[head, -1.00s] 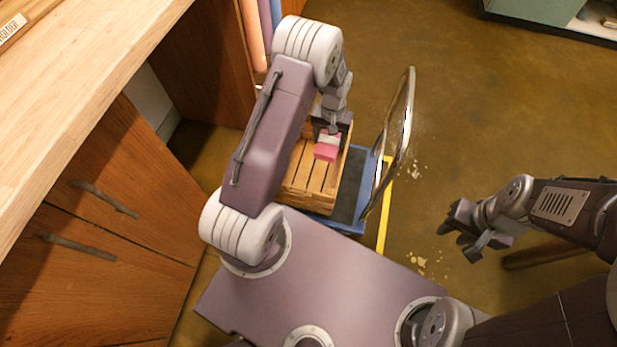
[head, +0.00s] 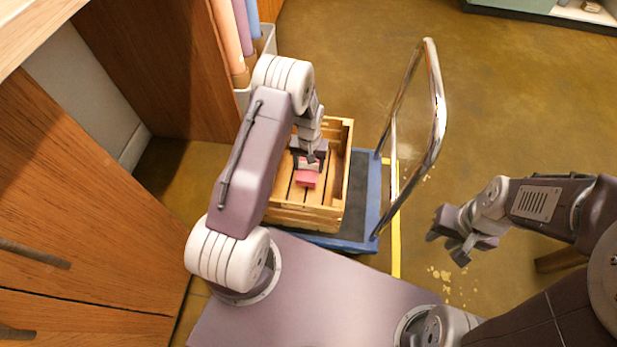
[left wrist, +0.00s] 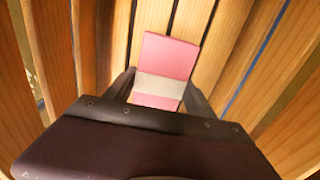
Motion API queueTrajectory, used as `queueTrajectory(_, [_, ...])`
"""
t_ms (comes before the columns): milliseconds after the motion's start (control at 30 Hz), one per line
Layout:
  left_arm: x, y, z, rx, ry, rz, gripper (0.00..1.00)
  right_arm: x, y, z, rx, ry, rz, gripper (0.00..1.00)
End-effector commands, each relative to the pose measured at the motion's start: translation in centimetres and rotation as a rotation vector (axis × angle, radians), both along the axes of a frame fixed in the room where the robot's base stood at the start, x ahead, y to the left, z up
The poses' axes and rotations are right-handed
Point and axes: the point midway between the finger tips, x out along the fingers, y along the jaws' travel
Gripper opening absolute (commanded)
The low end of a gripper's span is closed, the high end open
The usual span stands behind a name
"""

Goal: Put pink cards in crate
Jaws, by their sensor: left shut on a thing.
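A pink card (head: 307,179) with a pale band is held in my left gripper (head: 309,158), over the slatted floor of the wooden crate (head: 340,190). In the left wrist view the pink card (left wrist: 168,58) sits between the two dark fingers, with the crate's slats (left wrist: 225,55) around it. Whether the card touches the crate floor I cannot tell. My right gripper (head: 453,246) is open and empty, out to the right above the floor.
The crate stands on a blue cart (head: 367,195) with a tall chrome handle (head: 438,110) on its right. Wooden cabinets (head: 75,220) are at the left. Coloured rolls (head: 228,45) stand behind the crate. The floor to the right is mostly clear.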

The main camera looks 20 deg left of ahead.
Motion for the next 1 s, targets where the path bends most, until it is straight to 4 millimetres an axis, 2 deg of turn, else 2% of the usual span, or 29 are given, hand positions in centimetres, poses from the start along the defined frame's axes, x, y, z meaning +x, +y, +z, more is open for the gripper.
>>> queueTrajectory(133, [0.1, 0.0, -0.7, 0.000, -0.002, 0.000, 0.14, 0.0, 0.0, -0.6, 0.000, -0.001, 0.000, 0.32])
queueTrajectory(300, [0.1, 0.0, -3.9, 0.000, -0.001, 0.000, 0.14, 0.0, 0.0, -2.9, 0.000, 0.000, 0.000, 0.32])
queueTrajectory(667, [0.1, 0.0, -4.0, 0.000, -0.002, 0.000, 0.14, 0.0, 0.0, -2.7, 0.000, -0.001, 0.000, 0.32])
queueTrajectory(700, [0.1, 0.0, -4.0, 0.000, -0.002, 0.000, 0.72, 0.0, 0.0, -2.6, 0.000, -0.001, 0.000, 0.32])
queueTrajectory(733, [0.1, 0.0, -3.9, 0.000, -0.002, 0.000, 0.80, 0.0, 0.0, -2.6, 0.000, -0.001, 0.000, 0.32])
queueTrajectory(767, [0.1, 0.0, -3.9, 0.000, -0.002, 0.000, 0.85, 0.0, 0.0, -2.6, 0.000, -0.001, 0.000, 0.32])
queueTrajectory(1000, [0.1, 0.0, -3.9, 0.000, -0.002, 0.000, 0.85, 0.0, 0.0, -2.6, 0.000, -0.001, 0.000, 0.32])
